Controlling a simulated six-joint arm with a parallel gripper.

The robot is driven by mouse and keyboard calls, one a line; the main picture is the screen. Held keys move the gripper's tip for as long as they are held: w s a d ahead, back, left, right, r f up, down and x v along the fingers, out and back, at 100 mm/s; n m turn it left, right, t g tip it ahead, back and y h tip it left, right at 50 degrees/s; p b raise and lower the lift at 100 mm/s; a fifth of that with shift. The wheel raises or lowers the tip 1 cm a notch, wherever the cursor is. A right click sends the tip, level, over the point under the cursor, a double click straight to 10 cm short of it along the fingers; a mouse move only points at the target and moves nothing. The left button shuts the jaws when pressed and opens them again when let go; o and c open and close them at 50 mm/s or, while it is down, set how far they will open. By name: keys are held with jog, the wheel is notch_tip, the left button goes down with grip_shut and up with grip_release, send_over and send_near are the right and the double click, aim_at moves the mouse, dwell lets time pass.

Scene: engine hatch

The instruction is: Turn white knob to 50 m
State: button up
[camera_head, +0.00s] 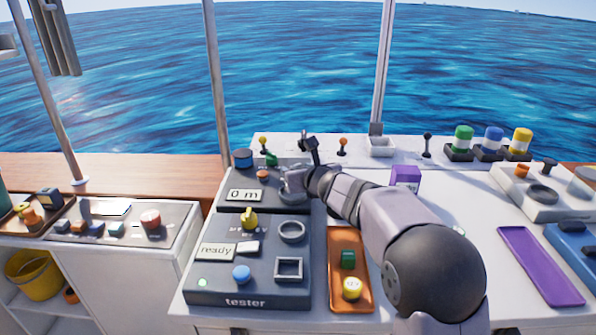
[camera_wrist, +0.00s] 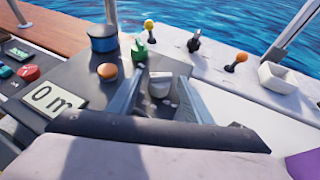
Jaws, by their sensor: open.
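My gripper (camera_wrist: 161,79) is open, with one finger on each side of the knob. I cannot tell whether either finger touches it. In the head view my gripper (camera_head: 294,181) is over the panel's upper right, and the knob is hard to make out behind it. The display (camera_head: 244,195) reads "0 m"; it also shows in the wrist view (camera_wrist: 54,100).
An orange button (camera_wrist: 107,71), a blue round part (camera_wrist: 103,39) and a green part (camera_wrist: 140,48) stand close to the gripper. Small levers and a white tray (camera_wrist: 278,77) line the back. A yellow knob (camera_head: 249,218) and a purple box (camera_head: 405,175) are nearby.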

jog(key=shift+v, duration=3.7)
